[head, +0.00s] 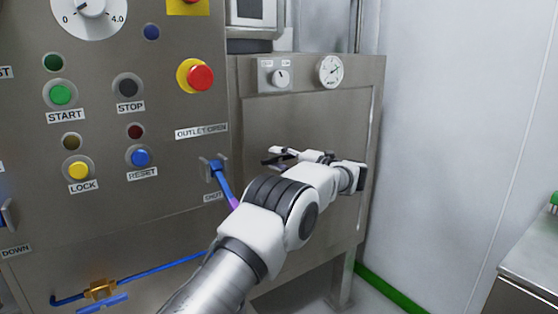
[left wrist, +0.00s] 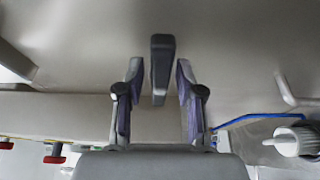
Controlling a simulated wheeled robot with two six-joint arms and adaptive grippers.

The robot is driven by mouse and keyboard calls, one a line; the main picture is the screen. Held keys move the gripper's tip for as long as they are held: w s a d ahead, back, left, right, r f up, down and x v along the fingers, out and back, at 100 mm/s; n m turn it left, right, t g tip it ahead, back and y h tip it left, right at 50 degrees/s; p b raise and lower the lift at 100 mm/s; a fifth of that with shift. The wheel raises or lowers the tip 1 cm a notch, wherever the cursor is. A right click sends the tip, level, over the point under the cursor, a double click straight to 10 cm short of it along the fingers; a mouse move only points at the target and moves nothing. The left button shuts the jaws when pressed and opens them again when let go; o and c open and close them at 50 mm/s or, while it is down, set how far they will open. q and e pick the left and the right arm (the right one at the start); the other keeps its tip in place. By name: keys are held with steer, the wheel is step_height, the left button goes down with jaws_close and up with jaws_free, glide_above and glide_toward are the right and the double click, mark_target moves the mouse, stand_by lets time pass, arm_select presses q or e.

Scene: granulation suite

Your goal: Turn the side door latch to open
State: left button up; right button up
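The side door latch (left wrist: 161,68) is a dark grey lever on a plain metal face in the left wrist view. It stands upright in that picture, between the two fingers of my left gripper (left wrist: 158,78). The fingers are apart, with a visible gap on each side of the lever. In the head view my left gripper (head: 283,156) is in front of the grey metal side panel (head: 285,119), below its gauge. I cannot clearly tell the latch from the dark fingers there. My right gripper is in neither view.
A control panel (head: 190,102) with a red stop button (head: 201,77) and several coloured buttons stands left of my arm. The side panel carries a small knob (head: 281,77) and a round gauge (head: 330,71). A metal table (head: 535,255) is at the right.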

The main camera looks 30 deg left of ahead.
arm_select(q)
jaws_close()
steer(key=shift+f+n+b, duration=0.1)
steer(key=shift+n+b, duration=0.2)
steer(key=n+h+b, duration=0.1)
steer(key=n+b, duration=0.2)
steer(key=shift+f+n+t+h, duration=0.1)
steer(key=shift+n+t+h, duration=0.2)
steer(key=shift+h, duration=0.1)
steer(key=n+t+h+b, duration=0.1)
steer(key=n+b, duration=0.1)
steer(key=b, duration=0.1)
steer(key=shift+n, duration=0.4)
steer(key=n+t+h+b, duration=0.1)
steer(key=n+b, duration=0.1)
steer(key=b, duration=0.1)
steer(key=n+t+h+b, duration=0.1)
steer(key=n+b, duration=0.1)
steer(key=b, duration=0.1)
steer(key=shift+f+b, duration=0.1)
steer(key=shift+b, duration=0.25)
steer(key=shift+r+n+t+h+b, duration=0.2)
steer(key=shift+n+t+h+b, duration=0.2)
steer(key=shift+n+t+b, duration=0.7)
steer(key=shift+g+b, duration=0.3)
steer(key=shift+b, duration=0.1)
